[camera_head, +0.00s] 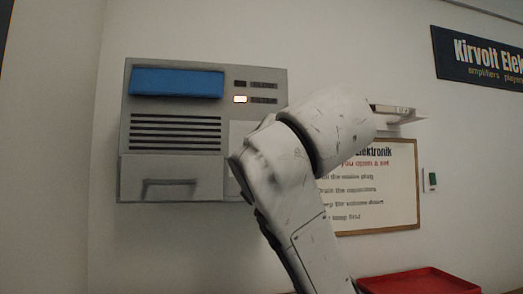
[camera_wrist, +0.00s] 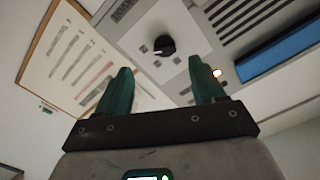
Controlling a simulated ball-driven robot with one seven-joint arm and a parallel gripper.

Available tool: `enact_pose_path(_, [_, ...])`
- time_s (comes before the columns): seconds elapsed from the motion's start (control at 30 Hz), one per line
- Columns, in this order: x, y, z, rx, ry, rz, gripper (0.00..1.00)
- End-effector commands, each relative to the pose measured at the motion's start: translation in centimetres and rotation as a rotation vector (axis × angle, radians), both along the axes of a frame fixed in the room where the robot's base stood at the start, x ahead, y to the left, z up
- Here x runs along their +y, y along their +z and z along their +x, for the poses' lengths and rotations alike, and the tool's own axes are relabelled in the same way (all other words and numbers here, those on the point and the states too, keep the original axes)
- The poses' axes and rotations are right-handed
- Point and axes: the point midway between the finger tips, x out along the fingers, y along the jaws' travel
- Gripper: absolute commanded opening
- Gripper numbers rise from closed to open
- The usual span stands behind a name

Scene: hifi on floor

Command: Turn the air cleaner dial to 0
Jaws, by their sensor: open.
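The air cleaner (camera_head: 138,165) is a grey wall-mounted box with a blue strip, dark vent slots and a drawer with a handle. Its dial (camera_wrist: 164,45) is a small black round knob on a pale plate in the wrist view; a light mark shows at its edge, but I cannot read its setting. In the head view my arm hides the dial. My gripper (camera_wrist: 158,66) has two green fingers, spread apart and empty. In the wrist picture the dial appears just beyond and between the fingertips, with no visible contact.
A lit indicator (camera_head: 240,99) glows on the cleaner. To the right are a framed notice (camera_head: 385,205), a small shelf (camera_head: 405,118), a green wall switch (camera_head: 432,180) and a red tray (camera_head: 420,282). Wall left of the cleaner is bare.

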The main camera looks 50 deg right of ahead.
Motion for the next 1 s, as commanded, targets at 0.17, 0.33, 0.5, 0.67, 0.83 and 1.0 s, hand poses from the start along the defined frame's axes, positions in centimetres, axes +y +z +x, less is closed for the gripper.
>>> enact_pose_path(0.17, [-0.1, 1.6, -0.2, -0.026, -0.016, -0.011, 0.69])
enact_pose_path(0.33, [-1.5, 1.6, 1.6, -0.023, -0.018, -0.01, 0.69])
enact_pose_path(0.5, [-3.3, 1.7, 4.3, -0.021, -0.018, -0.01, 0.69])
enact_pose_path(0.67, [-4.7, 1.7, 6.4, -0.023, -0.017, -0.01, 0.69])
enact_pose_path(0.83, [-5.6, 1.6, 7.9, -0.025, -0.014, -0.011, 0.69])
enact_pose_path(1.0, [-5.9, 1.4, 8.4, -0.026, -0.012, -0.011, 0.69])
